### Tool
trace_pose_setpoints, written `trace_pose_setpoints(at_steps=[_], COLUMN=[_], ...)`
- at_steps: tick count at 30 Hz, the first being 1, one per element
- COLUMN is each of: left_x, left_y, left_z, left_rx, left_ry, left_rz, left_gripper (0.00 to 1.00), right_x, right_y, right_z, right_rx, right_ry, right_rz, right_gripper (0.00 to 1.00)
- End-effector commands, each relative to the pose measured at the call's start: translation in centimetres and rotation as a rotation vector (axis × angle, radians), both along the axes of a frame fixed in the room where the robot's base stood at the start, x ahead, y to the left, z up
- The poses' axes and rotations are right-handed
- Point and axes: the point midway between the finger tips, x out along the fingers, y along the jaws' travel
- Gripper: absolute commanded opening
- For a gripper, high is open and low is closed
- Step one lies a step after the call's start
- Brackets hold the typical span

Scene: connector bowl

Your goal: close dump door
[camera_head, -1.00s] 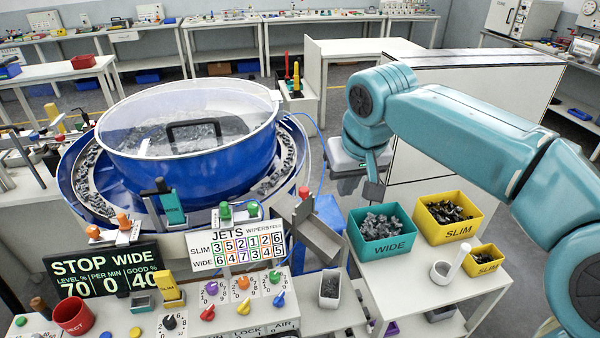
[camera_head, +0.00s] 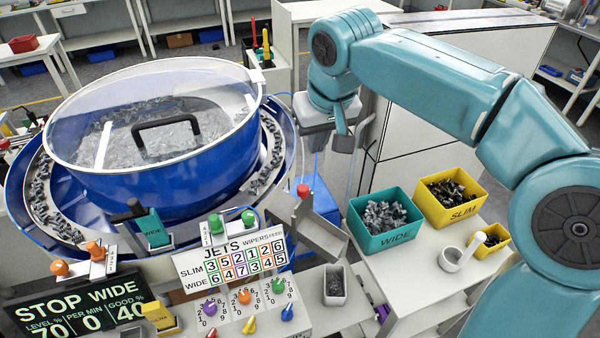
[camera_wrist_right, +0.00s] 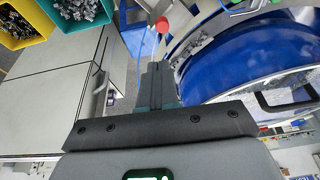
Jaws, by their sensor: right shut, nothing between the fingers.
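A grey metal chute (camera_head: 320,232) stands at the front right of the blue feeder bowl (camera_head: 190,190), with a tilted grey flap (camera_head: 281,205) at its upper end. I cannot tell for sure which part is the dump door or how far it stands open. A red knob (camera_head: 303,190) is beside the flap. My right gripper (camera_head: 341,121) is behind and right of the red knob, beside the bowl. In the right wrist view its fingers (camera_wrist_right: 157,68) are shut and empty, with the red knob (camera_wrist_right: 162,24) beyond the tips, apart from them. My left gripper is not in view.
A teal WIDE bin (camera_head: 384,245) and a yellow SLIM bin (camera_head: 455,212) of parts stand on the right table. The jets panel (camera_head: 233,258) with knobs is in front. A pale cabinet (camera_head: 440,110) stands behind my right arm.

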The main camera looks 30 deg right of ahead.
Motion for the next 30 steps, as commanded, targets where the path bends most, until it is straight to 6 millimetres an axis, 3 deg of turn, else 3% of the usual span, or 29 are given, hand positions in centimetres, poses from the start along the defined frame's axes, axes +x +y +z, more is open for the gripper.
trace_pose_setpoints(at_steps=[5,8,21,30], left_x=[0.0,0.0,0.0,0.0], left_y=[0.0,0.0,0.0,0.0], left_z=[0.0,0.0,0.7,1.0], left_rx=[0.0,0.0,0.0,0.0], left_ry=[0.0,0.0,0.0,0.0], left_rz=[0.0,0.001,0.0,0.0], left_gripper=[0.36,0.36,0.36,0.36], right_x=[-0.2,0.0,2.4,2.9], right_y=[0.0,-0.1,-0.4,-0.3], right_z=[-0.8,-2.3,-10.8,-13.4], right_rx=[-0.001,0.0,0.001,0.002], right_ry=[0.002,0.003,0.005,0.001], right_rz=[0.001,0.0,0.0,0.001], right_gripper=[0.0,0.0,0.0,0.0])
